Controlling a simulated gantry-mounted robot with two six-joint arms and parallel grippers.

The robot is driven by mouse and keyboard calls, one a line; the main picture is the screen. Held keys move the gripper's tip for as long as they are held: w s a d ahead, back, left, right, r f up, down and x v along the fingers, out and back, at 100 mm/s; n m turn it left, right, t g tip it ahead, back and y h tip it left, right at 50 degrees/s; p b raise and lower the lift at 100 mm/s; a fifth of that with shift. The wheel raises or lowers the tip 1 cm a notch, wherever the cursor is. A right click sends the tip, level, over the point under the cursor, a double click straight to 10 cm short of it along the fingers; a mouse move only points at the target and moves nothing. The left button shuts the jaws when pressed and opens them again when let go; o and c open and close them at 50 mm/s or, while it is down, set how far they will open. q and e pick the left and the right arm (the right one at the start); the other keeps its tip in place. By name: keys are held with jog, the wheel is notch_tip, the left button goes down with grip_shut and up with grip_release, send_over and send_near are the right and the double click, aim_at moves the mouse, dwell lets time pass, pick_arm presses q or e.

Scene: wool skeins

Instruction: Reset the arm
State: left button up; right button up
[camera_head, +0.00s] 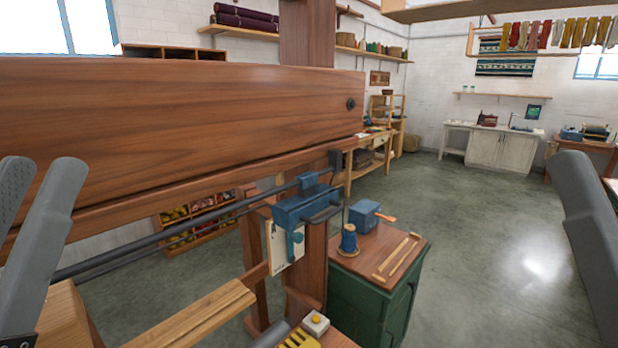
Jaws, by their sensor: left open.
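My left gripper (42,172) is at the left edge, with two grey fingers pointing up and a gap between their tips. It is open, with nothing seen between the fingers. It is in front of a large wooden loom beam (180,110). A grey part of my right arm (588,235) stands at the right edge; whether its jaws are open or shut does not show.
The wooden loom frame fills the left and middle, with a blue metal fitting (302,208) on a dark rod. A green cabinet (372,305) bears a blue spool (348,240), a blue box (363,215) and wooden sticks (397,257). The concrete floor (480,240) at right is clear.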

notch_tip(320, 180, up, 38)
jog(key=p, duration=3.8)
notch_tip(320, 180, down, 23)
jog(key=b, duration=2.3)
jog(key=shift+f+b, duration=0.15)
jog(key=shift+b, duration=0.15)
